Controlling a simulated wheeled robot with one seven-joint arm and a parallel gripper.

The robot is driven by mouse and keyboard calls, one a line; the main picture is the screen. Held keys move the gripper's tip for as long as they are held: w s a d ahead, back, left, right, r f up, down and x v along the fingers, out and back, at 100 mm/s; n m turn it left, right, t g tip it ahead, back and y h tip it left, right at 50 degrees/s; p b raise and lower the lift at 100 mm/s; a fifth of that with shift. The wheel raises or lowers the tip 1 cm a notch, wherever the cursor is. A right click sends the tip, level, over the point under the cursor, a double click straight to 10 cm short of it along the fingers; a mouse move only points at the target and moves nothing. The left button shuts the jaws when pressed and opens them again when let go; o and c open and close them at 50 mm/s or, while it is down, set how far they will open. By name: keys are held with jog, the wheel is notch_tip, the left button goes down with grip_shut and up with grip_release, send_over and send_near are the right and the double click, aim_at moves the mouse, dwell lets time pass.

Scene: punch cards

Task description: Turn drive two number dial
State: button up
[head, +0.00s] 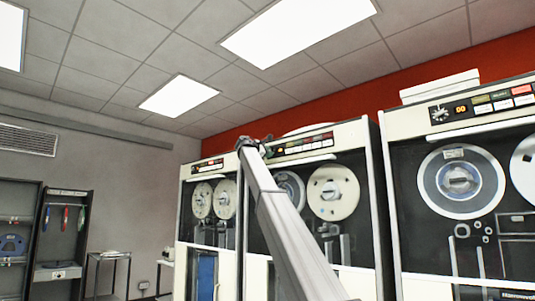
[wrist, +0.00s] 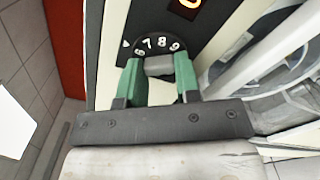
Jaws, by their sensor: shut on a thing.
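The number dial (wrist: 158,43) is a black disc with white numerals, 6 to 9 showing, in the wrist view. Its grey knob (wrist: 159,65) sits between the two green fingers of my gripper (wrist: 158,72), which is shut on it. In the head view my gripper (head: 250,146) is at the left end of the top panel of the middle tape drive (head: 345,135). There the dial is hidden behind my gripper and arm. An orange lit display (wrist: 187,5) is partly cut off above the dial; I cannot read its digit.
The right tape drive (head: 390,190) has its own dial (head: 439,113) and an orange display. Another drive with pale reels (head: 202,200) stands at the left. A dark rack (head: 62,235) with hanging tools and a small table (head: 108,258) are at the far left.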

jog(key=shift+s+f+n, duration=0.1)
jog(key=shift+f+n, duration=0.05)
jog(key=shift+n, duration=3.45)
jog(key=o, duration=0.9)
jog(key=shift+s, duration=0.1)
jog(key=v, duration=1)
jog(key=shift+s+a, duration=0.2)
jog(key=shift+a, duration=0.05)
jog(key=shift+s+a, duration=0.1)
